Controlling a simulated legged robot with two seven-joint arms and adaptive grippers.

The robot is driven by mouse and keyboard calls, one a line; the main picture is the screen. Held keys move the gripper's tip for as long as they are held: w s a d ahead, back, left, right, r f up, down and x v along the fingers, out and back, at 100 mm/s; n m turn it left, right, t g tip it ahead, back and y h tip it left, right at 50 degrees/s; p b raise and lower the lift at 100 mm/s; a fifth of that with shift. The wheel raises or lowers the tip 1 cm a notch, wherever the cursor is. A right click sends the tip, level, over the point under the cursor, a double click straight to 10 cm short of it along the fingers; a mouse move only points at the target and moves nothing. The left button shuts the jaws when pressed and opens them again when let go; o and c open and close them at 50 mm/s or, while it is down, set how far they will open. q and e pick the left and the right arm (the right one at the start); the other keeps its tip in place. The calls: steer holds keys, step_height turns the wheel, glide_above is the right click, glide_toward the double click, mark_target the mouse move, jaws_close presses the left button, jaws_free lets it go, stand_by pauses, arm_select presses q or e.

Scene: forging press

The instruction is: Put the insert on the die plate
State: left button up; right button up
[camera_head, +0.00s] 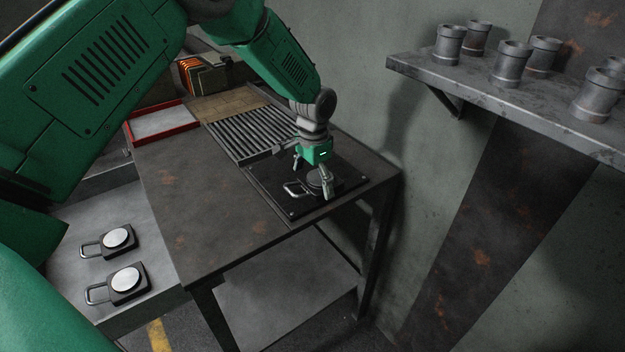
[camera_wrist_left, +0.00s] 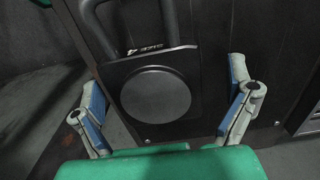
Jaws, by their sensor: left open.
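An insert (camera_wrist_left: 155,92), a dark square block with a round grey disc on top and a loop handle, lies on the dark die plate (camera_wrist_left: 225,20) in the left wrist view. In the head view the insert's handle (camera_head: 296,189) shows beside my left gripper (camera_head: 313,178), and the die plate (camera_head: 290,213) lies at the table's right end. My left gripper also shows in the left wrist view (camera_wrist_left: 168,118). Its fingers are spread open on either side of the insert, with visible gaps. Two similar inserts (camera_head: 118,239) (camera_head: 127,281) rest on a lower grey surface at the left. My right gripper is not in view.
The dark table (camera_head: 190,200) has free room left of the die plate. A slatted grate (camera_head: 250,137) and a red-rimmed tray (camera_head: 160,124) lie behind. A wall shelf (camera_head: 500,92) with several grey pipe pieces is at the upper right.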

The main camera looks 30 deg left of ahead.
mark_target(314, 178)
arm_select(q)
steer(key=shift+w+d+r, duration=0.1)
steer(key=shift+d+r, duration=0.15)
steer(key=shift+r, duration=0.15)
step_height(314, 178, up, 11)
steer(key=shift+r, duration=0.2)
steer(key=shift+d, duration=0.2)
